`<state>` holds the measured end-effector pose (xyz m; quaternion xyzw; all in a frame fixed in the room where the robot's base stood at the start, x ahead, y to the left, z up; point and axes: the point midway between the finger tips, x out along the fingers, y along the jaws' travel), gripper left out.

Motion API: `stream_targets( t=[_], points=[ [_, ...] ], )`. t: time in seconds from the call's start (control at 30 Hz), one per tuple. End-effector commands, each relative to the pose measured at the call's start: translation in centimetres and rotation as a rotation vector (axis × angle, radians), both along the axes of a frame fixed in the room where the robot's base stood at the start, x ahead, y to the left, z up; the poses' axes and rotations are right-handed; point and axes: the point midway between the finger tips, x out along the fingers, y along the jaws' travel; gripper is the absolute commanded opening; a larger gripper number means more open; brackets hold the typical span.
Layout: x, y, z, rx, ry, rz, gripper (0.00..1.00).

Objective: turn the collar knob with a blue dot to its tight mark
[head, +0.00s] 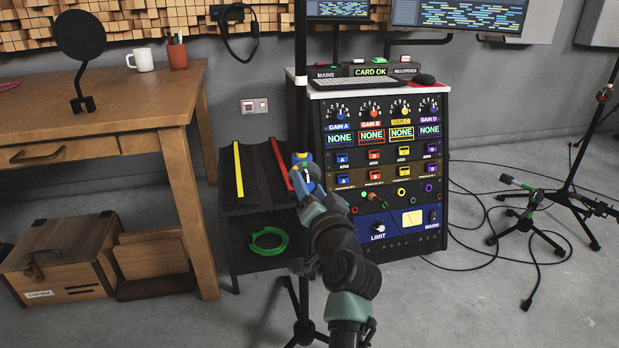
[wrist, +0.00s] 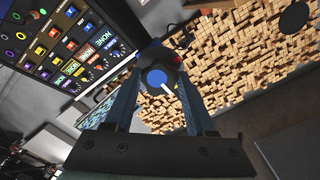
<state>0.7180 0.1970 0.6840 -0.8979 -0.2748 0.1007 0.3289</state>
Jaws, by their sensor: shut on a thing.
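The collar knob with a blue dot (wrist: 155,77) sits between my fingertips in the wrist view. Its round blue face carries a white pointer line slanting to the lower right. A small red patch shows on the dark collar just above and right of it. My gripper (wrist: 158,84) is shut on the knob, one finger on each side. In the head view my gripper (head: 309,182) reaches the collar on the black upright stand (head: 301,90); the knob there is mostly hidden by my fingers. I cannot read the tight mark for certain.
A rack console (head: 385,215) with gain knobs stands just right of the stand. A low black shelf (head: 255,203) with yellow and red strips is on the left. A wooden desk (head: 120,100) stands further left. Cables and microphone stands (head: 525,215) occupy the right floor.

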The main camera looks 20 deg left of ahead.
Motion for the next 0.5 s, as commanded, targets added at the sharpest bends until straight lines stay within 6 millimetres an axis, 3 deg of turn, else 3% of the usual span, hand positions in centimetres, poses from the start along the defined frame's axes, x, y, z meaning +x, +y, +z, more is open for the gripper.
stream_targets(
  t=[0.5],
  points=[
    [-0.02,0.01,-0.12,0.084,0.058,0.000,0.00]
  ],
)
